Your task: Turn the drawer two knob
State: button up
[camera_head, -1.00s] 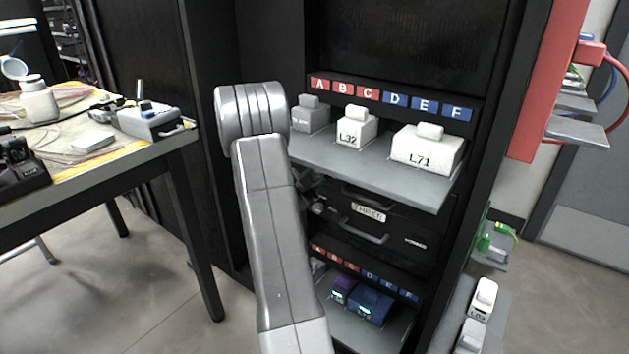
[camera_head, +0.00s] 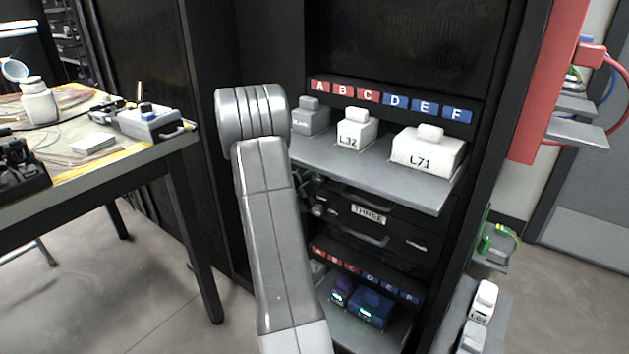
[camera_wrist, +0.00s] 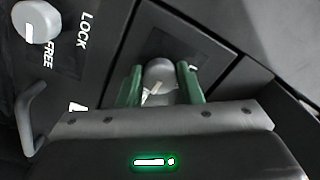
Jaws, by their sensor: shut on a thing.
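In the wrist view, my gripper (camera_wrist: 159,84) has its two green fingers on either side of a grey, rounded knob (camera_wrist: 160,72). It is shut on this knob, which sits on a dark drawer front. Whether this is the drawer two knob cannot be read here. A second pale knob (camera_wrist: 37,21) with a white mark sits at the upper left, by the words LOCK and FREE. In the head view, my arm hides most of the gripper and the held knob. The drawer labelled THREE (camera_head: 368,214) shows below the grey shelf.
The grey shelf (camera_head: 420,190) juts out above the drawers and holds white blocks marked L32 (camera_head: 356,134) and L71 (camera_head: 427,150). A lower shelf holds a blue block (camera_head: 371,306) and a purple one. A cluttered worktable (camera_head: 150,157) stands to the left.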

jog(key=o, duration=1)
jog(key=shift+s+a, duration=0.1)
jog(key=shift+p+v, duration=1.85)
jog(key=shift+v, duration=4.9)
jog(key=b+x, duration=0.3)
jog(key=x, duration=0.9)
jog(key=shift+f, duration=0.1)
jog(key=shift+b+x, duration=0.35)
jog(key=shift+x, duration=0.6)
